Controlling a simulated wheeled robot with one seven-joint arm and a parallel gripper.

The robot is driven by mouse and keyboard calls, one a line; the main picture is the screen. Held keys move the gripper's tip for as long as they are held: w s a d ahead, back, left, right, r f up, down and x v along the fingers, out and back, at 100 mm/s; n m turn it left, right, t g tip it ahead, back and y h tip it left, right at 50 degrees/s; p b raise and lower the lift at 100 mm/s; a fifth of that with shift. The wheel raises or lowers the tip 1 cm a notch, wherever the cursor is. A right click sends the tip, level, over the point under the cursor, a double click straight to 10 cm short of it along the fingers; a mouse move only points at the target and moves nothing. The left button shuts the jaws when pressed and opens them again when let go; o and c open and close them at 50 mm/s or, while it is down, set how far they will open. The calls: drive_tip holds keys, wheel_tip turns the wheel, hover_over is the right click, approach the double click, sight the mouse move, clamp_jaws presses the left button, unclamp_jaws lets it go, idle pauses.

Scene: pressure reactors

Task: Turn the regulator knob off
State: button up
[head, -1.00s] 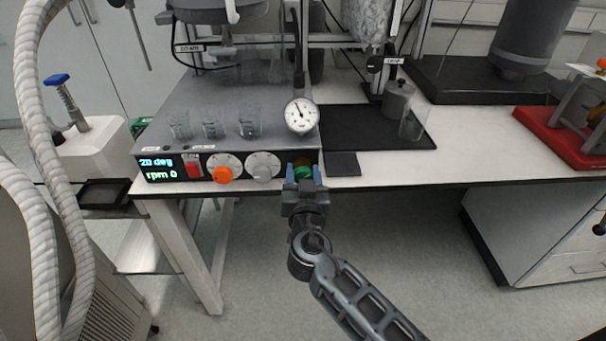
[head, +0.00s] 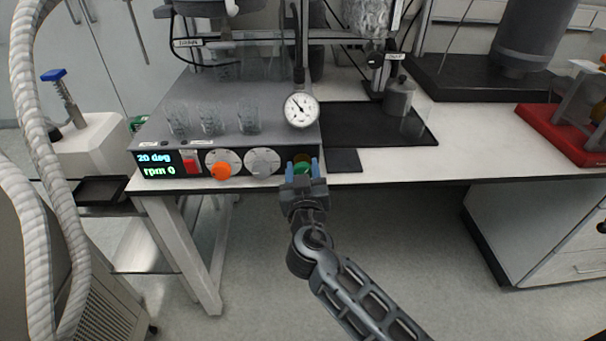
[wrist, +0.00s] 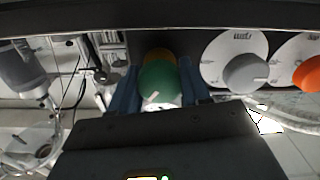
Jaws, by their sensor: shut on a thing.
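The green regulator knob (head: 301,169) sits at the right end of the reactor's front panel, with a yellow part behind it. In the wrist view the green knob (wrist: 160,84) shows a pale pointer mark slanting at its lower edge. My gripper (head: 302,170) is at the knob, its blue fingers on the left and right sides of it. In the wrist view the gripper (wrist: 160,90) is shut on the green knob.
A grey knob (head: 263,163) and an orange knob (head: 221,171) sit left of the green one. The display (head: 157,166) reads 20 deg and rpm 0. A pressure gauge (head: 301,110) hangs just above, and glass beakers (head: 212,120) stand on the reactor top. The floor in front is free.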

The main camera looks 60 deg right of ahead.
drive_tip(key=n+b, duration=0.1)
drive_tip(key=n, duration=0.5)
drive_tip(key=shift+w+a+n, duration=0.1)
drive_tip(key=shift+n, duration=0.2)
drive_tip(key=n, duration=0.6)
drive_tip(key=shift+p, duration=0.35)
drive_tip(key=n+p, duration=0.2)
drive_tip(key=n, duration=0.4)
drive_tip(key=shift+n+p, duration=0.35)
drive_tip(key=shift+n, duration=0.05)
drive_tip(key=n+p, duration=0.1)
drive_tip(key=n, duration=0.2)
drive_tip(key=shift+p, duration=0.35)
drive_tip(key=shift+f+n+p, duration=0.1)
drive_tip(key=shift+n+p, duration=0.45)
drive_tip(key=shift+n, duration=0.75)
drive_tip(key=shift+f, duration=0.1)
drive_tip(key=shift+a, duration=0.1)
drive_tip(key=o, duration=1)
drive_tip(key=shift+o, duration=0.2)
